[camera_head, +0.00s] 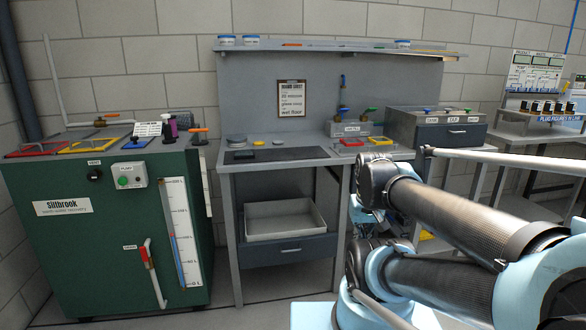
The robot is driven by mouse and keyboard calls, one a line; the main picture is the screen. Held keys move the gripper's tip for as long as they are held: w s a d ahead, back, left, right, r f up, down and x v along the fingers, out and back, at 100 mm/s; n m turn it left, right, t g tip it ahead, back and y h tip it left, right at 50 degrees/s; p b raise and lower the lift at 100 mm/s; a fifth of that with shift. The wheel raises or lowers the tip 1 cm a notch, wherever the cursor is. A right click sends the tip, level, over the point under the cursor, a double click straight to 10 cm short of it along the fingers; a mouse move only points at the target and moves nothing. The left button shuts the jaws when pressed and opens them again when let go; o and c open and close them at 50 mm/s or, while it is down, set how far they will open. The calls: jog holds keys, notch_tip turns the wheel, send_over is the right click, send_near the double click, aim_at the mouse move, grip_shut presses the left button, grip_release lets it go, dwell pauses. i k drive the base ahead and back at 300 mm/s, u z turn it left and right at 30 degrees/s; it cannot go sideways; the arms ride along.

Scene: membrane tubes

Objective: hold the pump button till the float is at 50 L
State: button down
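The green pump button (123,181) sits on a small grey box on the front of the green tank cabinet (90,255) at the left. Nothing touches the button. A tall white level gauge (182,235) with litre marks runs down the right part of the cabinet front. A blue column (177,255) shows in its lower half. The marks are too small to read surely, and I cannot make out the float's exact reading. My gripper is not in view; only my dark and light-blue arm links show at the right, well apart from the cabinet.
A red-handled drain valve (146,255) and its pipe stick out below the button. A black knob (95,175) is left of it. A grey workbench (275,155) with a tray (285,235) stands right of the cabinet. Floor shows between bench and cabinet.

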aim_at(122, 181)
jog(key=u, duration=1.7)
jog(key=k, duration=1.3)
jog(key=u, duration=0.45)
jog(key=i, duration=1.75)
jog(key=z, duration=0.6)
